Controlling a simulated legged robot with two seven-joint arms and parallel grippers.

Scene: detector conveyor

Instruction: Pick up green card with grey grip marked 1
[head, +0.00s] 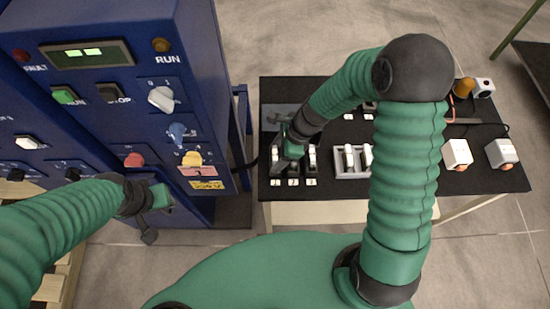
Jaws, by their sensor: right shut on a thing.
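My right gripper (287,160) reaches down over the left end of the black table, where a row of small upright cards with pale grips stands. It is shut on one of them; the held piece is mostly hidden by the fingers, and its number cannot be read. A card with a pale grip (312,158) stands just right of the gripper. Small white labels (293,182) lie in front of the row. My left gripper (152,212) hangs in front of the blue cabinet, away from the table; its finger opening is unclear.
The blue cabinet (205,100) with knobs and buttons stands left of the table. The black table (420,180) also carries a white rack (352,175), white boxes (457,153) and an orange-topped item (464,88). My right forearm covers the table's middle.

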